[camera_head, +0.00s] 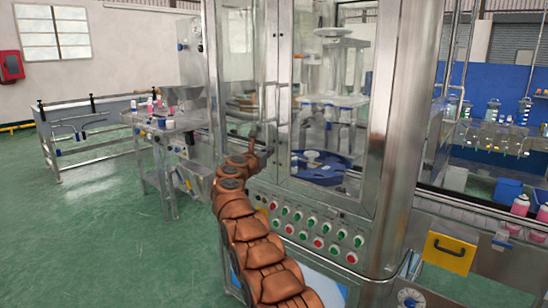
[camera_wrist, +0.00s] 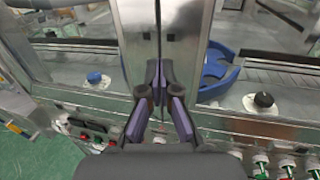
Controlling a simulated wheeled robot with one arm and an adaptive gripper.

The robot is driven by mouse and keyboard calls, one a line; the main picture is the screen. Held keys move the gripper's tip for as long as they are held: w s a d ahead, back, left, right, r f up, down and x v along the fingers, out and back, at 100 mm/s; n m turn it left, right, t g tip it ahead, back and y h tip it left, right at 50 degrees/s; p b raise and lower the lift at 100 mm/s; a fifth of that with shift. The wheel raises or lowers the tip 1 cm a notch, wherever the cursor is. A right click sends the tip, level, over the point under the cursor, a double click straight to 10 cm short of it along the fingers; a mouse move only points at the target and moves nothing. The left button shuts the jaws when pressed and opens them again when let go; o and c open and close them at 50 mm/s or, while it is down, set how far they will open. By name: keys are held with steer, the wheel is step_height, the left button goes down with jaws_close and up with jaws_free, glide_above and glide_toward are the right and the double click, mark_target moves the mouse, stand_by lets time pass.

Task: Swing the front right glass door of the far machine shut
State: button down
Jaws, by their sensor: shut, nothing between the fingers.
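The far machine is a tall metal cabinet with glass doors above a button panel. Its front right glass door (camera_head: 335,105) has a metal frame and shows the inside through its pane. In the wrist view its frame (camera_wrist: 188,35) stands beside the left door's frame (camera_wrist: 136,35), with only a narrow dark seam between them. The door looks shut or nearly so. My gripper (camera_head: 264,132) is at the cabinet front, near the frames' lower part. In the wrist view my gripper's fingers (camera_wrist: 160,72) are together and empty, in front of the seam; contact cannot be told.
Red and green buttons (camera_head: 318,229) line the panel below the doors. A blue star wheel (camera_head: 320,172) is inside the cabinet. Green floor (camera_head: 100,240) is free at left.

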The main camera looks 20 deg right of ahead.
steer(key=w+a+b+v, duration=0.15)
steer(key=b+v, duration=0.25)
steer(key=v, duration=0.5)
steer(key=s+a+r+n+t+y+p, duration=0.1)
steer(key=a+r+n+t+y, duration=0.2)
steer(key=r+n, duration=0.35)
steer(key=a+r+n+t+y+p, duration=0.1)
steer(key=a+r+n+t+y, duration=0.2)
steer(key=r+n, duration=0.35)
steer(key=s+a+f+n+g+y+p, duration=0.25)
steer(key=s+a+n+y, duration=0.35)
steer(key=s+n+y, duration=0.6)
steer(key=s+f+n+g+h+p, duration=0.1)
steer(key=s+f+n+g, duration=0.55)
steer(key=s, duration=0.65)
steer(key=s+f+n+g+h+p, duration=0.1)
steer(key=s+f+n+g, duration=0.3)
steer(key=s+f+n, duration=0.65)
steer(key=s+d+f+n+g+h, duration=0.1)
steer(key=s+d+f+g, duration=0.1)
steer(key=s, duration=0.9)
steer(key=s+d+f+g+h+p, duration=0.1)
steer(key=s+d+f+g, duration=0.2)
steer(key=s, duration=0.8)
steer(key=s+d+f+n+g+h, duration=0.1)
steer(key=s+d, duration=0.5)
steer(key=s, duration=0.6)
steer(key=shift+d+f+n+g+h, duration=0.15)
steer(key=shift+f+n+g+h, duration=0.2)
steer(key=shift+f+g, duration=0.55)
